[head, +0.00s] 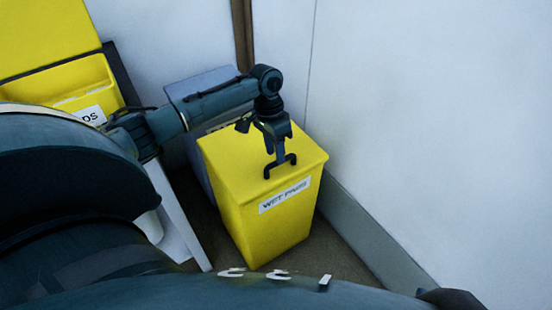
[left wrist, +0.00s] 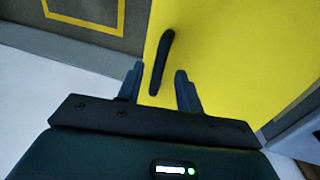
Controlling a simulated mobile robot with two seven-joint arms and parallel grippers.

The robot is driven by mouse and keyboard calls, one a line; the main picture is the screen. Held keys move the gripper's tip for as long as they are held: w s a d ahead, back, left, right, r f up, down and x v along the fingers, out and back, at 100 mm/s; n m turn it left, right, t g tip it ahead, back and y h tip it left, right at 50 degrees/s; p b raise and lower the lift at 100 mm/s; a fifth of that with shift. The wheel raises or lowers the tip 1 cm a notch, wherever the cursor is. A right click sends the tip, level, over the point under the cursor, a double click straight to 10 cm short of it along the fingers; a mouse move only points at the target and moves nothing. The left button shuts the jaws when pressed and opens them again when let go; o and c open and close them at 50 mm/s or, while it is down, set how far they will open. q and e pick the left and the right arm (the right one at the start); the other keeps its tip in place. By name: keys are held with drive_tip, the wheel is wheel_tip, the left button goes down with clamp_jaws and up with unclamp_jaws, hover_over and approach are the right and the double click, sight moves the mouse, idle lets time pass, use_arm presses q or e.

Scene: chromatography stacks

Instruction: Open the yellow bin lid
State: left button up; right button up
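The yellow bin (head: 268,222) stands near the wall with its flat lid (head: 222,150) shut. Its front label seems to read "WET PADS". A dark bar handle (head: 280,164) sits on the lid. My left gripper (head: 278,146) points down at the handle from above. In the left wrist view, the two fingers (left wrist: 159,70) are apart, and the handle (left wrist: 162,62) shows in the gap between them, with yellow lid visible on both sides. I cannot tell whether the fingers touch it. My right gripper is not in view.
Another yellow bin (head: 72,84) with its lid raised stands at the left. A grey box (head: 200,84) is behind the wet pads bin. A white panel (head: 180,222) stands to its left. The white wall (head: 430,120) with a grey skirting (head: 375,240) runs close on the right.

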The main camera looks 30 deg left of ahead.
use_arm(q)
drive_tip(key=shift+d+f, duration=0.2)
drive_tip(key=shift+f, duration=0.85)
clamp_jaws()
